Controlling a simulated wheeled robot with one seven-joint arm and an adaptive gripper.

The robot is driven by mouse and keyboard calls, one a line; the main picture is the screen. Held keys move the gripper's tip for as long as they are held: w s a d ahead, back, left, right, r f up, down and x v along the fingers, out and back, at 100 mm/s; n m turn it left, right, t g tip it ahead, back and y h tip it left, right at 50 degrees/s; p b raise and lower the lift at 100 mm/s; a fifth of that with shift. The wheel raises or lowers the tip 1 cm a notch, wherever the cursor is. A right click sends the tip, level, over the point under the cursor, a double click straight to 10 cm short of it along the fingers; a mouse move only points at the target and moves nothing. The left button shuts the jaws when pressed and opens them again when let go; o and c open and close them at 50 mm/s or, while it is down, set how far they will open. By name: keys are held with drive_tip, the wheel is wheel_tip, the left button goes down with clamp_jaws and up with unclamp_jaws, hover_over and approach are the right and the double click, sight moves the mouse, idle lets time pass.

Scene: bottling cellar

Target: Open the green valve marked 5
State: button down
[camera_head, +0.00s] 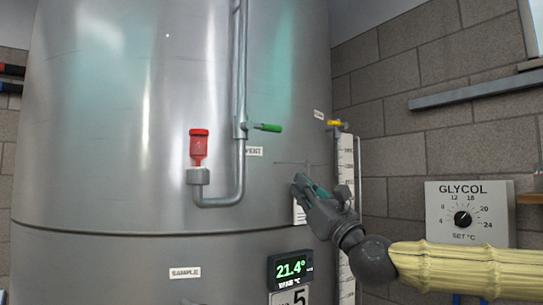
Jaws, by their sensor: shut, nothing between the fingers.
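A green valve handle (267,127) sticks out to the right, roughly level, from a valve on the vertical grey pipe (239,75) on the steel tank (120,130). A label below it seems to read VENT (254,151). My gripper hides part of a white label on the tank.
A red fitting (198,146) tops the pipe's left end. A yellow handle (336,123) sits by a white scale strip (346,190) at the tank's right side. A green display (290,268) reads 21.4. A GLYCOL dial box (468,211) is on the right block wall.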

sight(263, 128)
drive_tip(key=w+a+r+p, duration=0.5)
drive_tip(key=w+r+p, duration=0.1)
drive_tip(key=r, duration=0.4)
drive_tip(key=shift+a+p, duration=0.3)
drive_tip(key=shift+p, duration=0.55)
drive_tip(key=shift+s+r, duration=0.1)
drive_tip(key=shift+r, duration=0.05)
drive_tip(key=shift+n, duration=0.3)
